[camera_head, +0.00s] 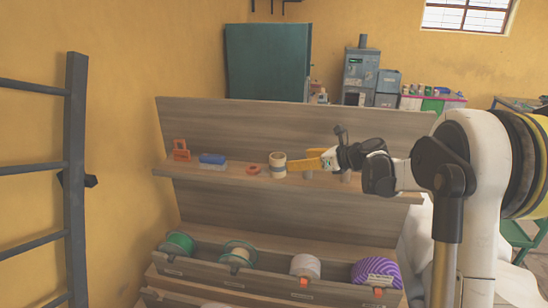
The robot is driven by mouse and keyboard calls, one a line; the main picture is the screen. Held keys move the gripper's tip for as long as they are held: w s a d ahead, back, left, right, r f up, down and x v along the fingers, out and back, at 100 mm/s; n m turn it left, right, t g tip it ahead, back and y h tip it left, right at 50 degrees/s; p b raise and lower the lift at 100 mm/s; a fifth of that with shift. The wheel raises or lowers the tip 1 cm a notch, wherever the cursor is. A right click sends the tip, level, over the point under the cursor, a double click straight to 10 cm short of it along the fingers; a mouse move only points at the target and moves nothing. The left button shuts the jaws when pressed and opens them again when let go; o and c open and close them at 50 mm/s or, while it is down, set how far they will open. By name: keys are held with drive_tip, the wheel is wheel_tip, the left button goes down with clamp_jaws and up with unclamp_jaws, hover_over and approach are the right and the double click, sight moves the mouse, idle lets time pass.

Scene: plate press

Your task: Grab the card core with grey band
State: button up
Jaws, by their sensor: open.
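A cream upright roll (278,166) stands on the shelf, left of my gripper. It looks like a card core, but a grey band on it is too small to make out. Small brownish-grey stubs show below the yellow piece (304,164) and below my gripper; they are partly hidden, and I cannot tell whether one is the banded core. My gripper (334,148) is open at shelf height, right of the cream roll and apart from it. The yellow piece lies between them, and I cannot tell whether it touches my gripper.
The wooden shelf (225,177) also holds an orange frame (181,150), a blue block (212,158) and an orange ring (254,169). Below, a trough holds green spools (178,244), a white roll (305,267) and a purple striped roll (375,271). A dark ladder (76,180) stands left.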

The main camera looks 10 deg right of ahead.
sight(285, 161)
drive_tip(key=x, duration=0.4)
drive_tip(key=shift+f, duration=0.1)
drive_tip(key=x, duration=0.5)
drive_tip(key=shift+w+a+f, duration=0.1)
drive_tip(key=shift+w+a, duration=0.1)
drive_tip(key=shift+a, duration=0.2)
drive_tip(key=shift+s, duration=0.15)
drive_tip(key=c, duration=1.3)
